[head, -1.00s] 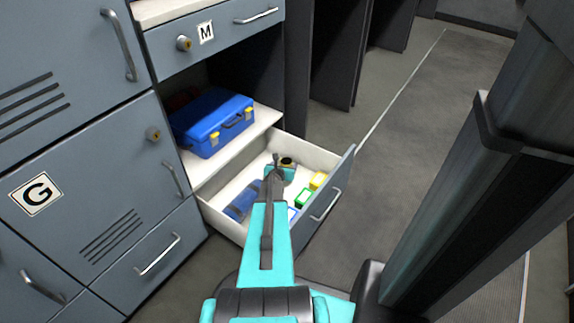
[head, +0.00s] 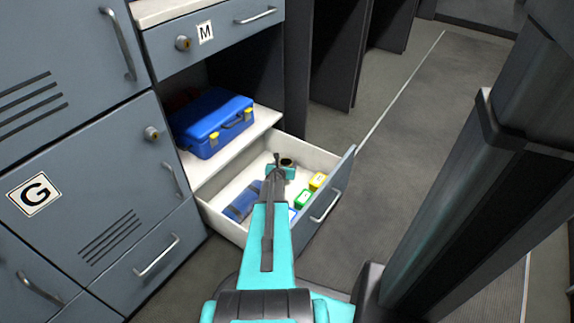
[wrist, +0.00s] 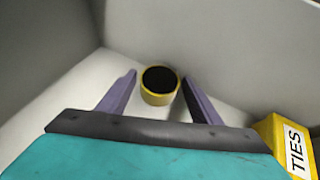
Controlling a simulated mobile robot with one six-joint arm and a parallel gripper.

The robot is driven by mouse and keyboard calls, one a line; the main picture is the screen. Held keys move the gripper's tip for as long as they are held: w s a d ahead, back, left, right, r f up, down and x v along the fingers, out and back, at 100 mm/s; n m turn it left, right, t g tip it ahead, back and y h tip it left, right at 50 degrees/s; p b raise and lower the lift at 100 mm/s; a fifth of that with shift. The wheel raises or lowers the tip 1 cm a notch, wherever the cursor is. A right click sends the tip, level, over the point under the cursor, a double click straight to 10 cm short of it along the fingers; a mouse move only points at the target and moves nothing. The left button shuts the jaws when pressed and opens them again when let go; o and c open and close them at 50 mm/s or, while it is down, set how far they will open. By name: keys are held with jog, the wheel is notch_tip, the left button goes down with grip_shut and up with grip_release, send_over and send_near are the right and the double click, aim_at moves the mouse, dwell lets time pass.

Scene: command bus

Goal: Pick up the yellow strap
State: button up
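The yellow strap (wrist: 148,98) is a short round roll with a black top, standing on the white drawer floor near a corner in the wrist view. In the head view only its dark top (head: 287,162) shows clearly, beside my gripper (head: 277,163). In the wrist view my gripper (wrist: 158,78) is open, with one purple-grey finger on each side of the strap. Gaps show between the strap and both fingers. The height of the fingertips against the strap is hard to tell.
The open drawer (head: 230,188) also holds a yellow box (head: 318,181), marked TIES in the wrist view (wrist: 297,150), a green box (head: 303,198) and a blue item (head: 242,202). A blue case (head: 212,125) sits on the shelf behind. Drawer walls stand close around the strap.

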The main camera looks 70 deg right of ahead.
jog(key=c, duration=0.9)
jog(key=shift+o, duration=0.2)
jog(key=shift+r, duration=0.15)
notch_tip(320, 180, up, 28)
jog(key=p, duration=1.7)
